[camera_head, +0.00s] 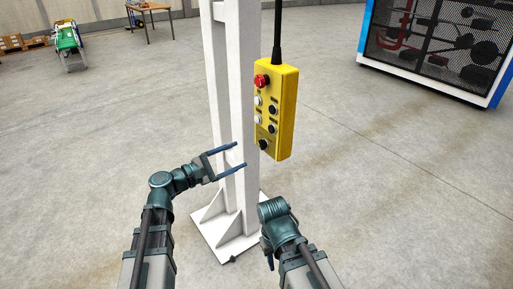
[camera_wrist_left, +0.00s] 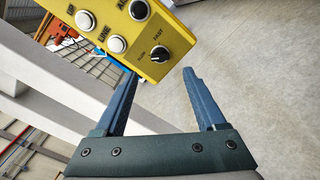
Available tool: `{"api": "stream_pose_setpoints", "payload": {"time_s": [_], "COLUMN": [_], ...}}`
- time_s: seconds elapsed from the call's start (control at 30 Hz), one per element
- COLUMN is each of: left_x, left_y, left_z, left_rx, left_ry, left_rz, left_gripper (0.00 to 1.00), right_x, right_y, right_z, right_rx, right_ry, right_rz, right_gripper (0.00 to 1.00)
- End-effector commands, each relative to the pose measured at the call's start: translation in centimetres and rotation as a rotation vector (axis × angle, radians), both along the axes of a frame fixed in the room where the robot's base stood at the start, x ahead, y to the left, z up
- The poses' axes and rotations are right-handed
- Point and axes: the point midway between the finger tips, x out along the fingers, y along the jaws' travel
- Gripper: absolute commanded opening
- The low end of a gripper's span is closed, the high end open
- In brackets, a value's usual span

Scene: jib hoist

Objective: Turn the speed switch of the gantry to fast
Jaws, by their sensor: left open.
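A yellow pendant control box (camera_head: 277,110) hangs on a black cable beside a white column. It has a red stop button (camera_head: 261,80), several white and black push buttons, and a black rotary speed switch (camera_head: 263,144) at the bottom. In the left wrist view the speed switch (camera_wrist_left: 159,54) has a white pointer line, with the labels SLOW and FAST around it. My left gripper (camera_head: 239,156) is open and empty, left of the box and a little below the switch. In the wrist view its fingers point toward the switch, apart from it. My right arm shows at the lower middle; its fingertips are hidden.
The white column (camera_head: 242,90) stands just left of the box, on a base plate (camera_head: 225,240) with gussets. A caged blue and white unit (camera_head: 440,45) stands at the back right. A wooden table (camera_head: 150,8) and a green cart (camera_head: 68,40) are far back. Open floor lies right of the box.

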Motion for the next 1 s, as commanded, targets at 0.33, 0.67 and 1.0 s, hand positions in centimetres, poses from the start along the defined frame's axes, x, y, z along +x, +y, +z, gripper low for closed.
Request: {"api": "stream_pose_setpoints", "payload": {"time_s": [0.33, 0.67, 1.0], "left_x": [3.9, 5.1, 5.1], "left_y": [-5.3, -7.0, -7.0], "left_z": [0.0, 0.0, 0.0], "left_rx": [0.001, 0.001, 0.001], "left_ry": [-0.001, 0.0, 0.0], "left_rz": [-0.003, -0.001, -0.001], "left_gripper": [0.72, 0.72, 0.58], "right_x": [0.0, 0.0, 0.0], "right_y": [0.0, 0.0, 0.0], "right_z": [0.0, 0.0, 0.0], "right_rx": [0.0, 0.0, 0.0], "right_ry": [0.0, 0.0, 0.0], "right_rz": [0.0, 0.0, 0.0], "right_gripper": [0.38, 0.38, 0.38]}}
